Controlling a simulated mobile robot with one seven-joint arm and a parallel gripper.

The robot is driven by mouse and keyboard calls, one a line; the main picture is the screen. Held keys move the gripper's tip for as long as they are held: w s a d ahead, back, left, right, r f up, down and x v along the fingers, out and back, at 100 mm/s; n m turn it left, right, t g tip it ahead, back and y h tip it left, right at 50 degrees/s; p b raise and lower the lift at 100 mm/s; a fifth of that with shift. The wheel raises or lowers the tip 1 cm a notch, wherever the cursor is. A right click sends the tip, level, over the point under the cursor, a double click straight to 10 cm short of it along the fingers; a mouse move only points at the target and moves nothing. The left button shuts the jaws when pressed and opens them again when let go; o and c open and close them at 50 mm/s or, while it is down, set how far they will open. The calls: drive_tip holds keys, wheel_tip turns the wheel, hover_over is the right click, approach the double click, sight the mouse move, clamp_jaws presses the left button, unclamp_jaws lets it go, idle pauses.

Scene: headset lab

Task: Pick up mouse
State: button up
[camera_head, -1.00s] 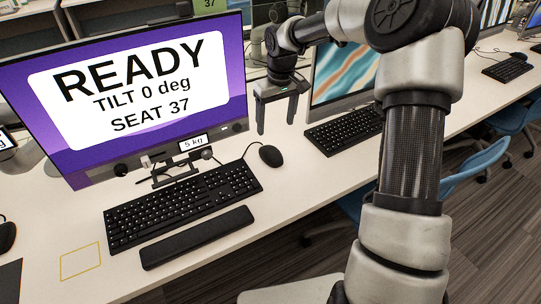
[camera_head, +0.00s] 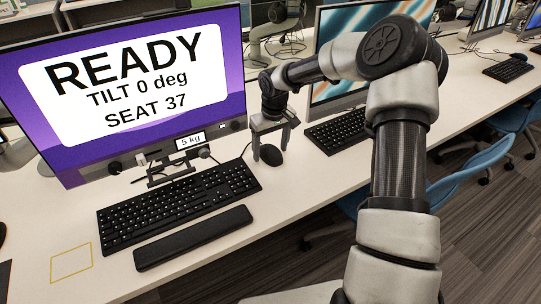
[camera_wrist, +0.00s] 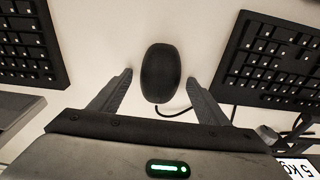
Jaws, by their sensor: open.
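A black computer mouse (camera_head: 271,155) lies on the white desk, to the right of the black keyboard. My gripper (camera_head: 270,152) is open and points down over it, with one finger on each side of the mouse in the picture. In the wrist view the mouse (camera_wrist: 160,73) sits centred just beyond and between the two open fingertips (camera_wrist: 159,75), with clear space on both sides. Its cable runs off to the right. I cannot tell the exact height of the fingertips above the desk.
A black keyboard (camera_head: 178,208) and wrist rest (camera_head: 193,238) lie left of the mouse. A monitor (camera_head: 120,90) reading READY stands behind. A second keyboard (camera_head: 340,131) lies to the right. A yellow outlined square (camera_head: 71,263) marks bare desk at front left.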

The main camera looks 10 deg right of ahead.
drive_tip(key=shift+c, duration=0.3)
drive_tip(key=c, duration=1.1)
drive_tip(key=shift+r, duration=0.15)
